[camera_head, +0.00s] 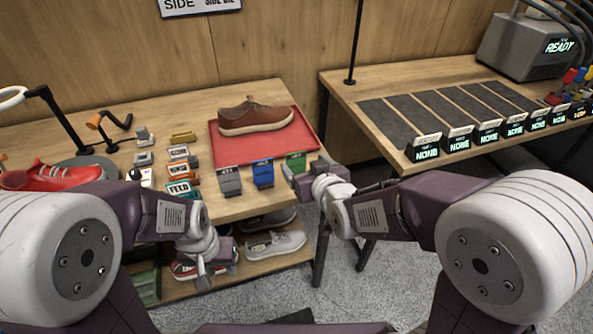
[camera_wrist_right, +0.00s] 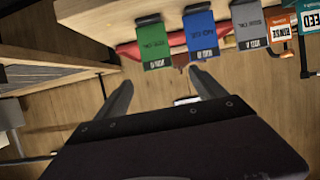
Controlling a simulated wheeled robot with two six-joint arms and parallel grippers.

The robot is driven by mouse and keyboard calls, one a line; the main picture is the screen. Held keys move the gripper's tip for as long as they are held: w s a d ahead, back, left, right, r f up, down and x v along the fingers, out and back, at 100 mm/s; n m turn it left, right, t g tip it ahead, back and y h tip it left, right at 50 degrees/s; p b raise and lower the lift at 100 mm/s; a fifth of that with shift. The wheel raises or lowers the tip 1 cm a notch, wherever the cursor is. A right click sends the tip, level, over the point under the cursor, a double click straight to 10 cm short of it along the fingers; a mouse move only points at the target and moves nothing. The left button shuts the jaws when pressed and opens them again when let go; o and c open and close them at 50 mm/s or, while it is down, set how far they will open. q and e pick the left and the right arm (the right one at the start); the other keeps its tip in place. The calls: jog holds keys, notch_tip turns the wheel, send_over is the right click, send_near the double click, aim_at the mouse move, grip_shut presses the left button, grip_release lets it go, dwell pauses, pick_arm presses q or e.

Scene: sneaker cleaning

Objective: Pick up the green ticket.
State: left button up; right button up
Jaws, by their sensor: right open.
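The green ticket (camera_head: 297,160) hangs at the table's front edge, rightmost in a row with a blue ticket (camera_head: 263,173) and a grey ticket (camera_head: 230,182). In the right wrist view the green ticket (camera_wrist_right: 154,42) shows beyond my fingers, nearer the left-hand finger; nothing is held. My right gripper (camera_head: 288,172) is close to the green ticket in the head view, just below it; I cannot tell whether they touch. It is open and also shows in the wrist view (camera_wrist_right: 165,86). My left gripper (camera_head: 203,274) is low before the table's front; its finger gap is unclear.
A red tray (camera_head: 309,143) with a brown shoe (camera_head: 255,116) lies behind the tickets. Shoes sit on a lower shelf. A second table (camera_head: 352,93) stands right, across a gap.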

aim_at(296, 153)
jog(key=w, duration=0.1)
jog(key=w+f, duration=0.1)
jog(key=w, duration=0.1)
jog(key=shift+w+f, duration=0.2)
jog(key=shift+f, duration=0.05)
jog(key=shift+w+a, duration=0.25)
jog(key=shift+a, duration=0.05)
jog(key=x, duration=0.5)
jog(key=shift+w+a, duration=0.1)
jog(key=shift+a, duration=0.05)
jog(key=shift+r, duration=0.1)
jog(key=shift+c, duration=0.9)
grip_shut()
pick_arm(q)
jog(key=shift+w+d+f, duration=0.1)
jog(key=shift+d+f, duration=0.05)
jog(key=shift+d, duration=0.1)
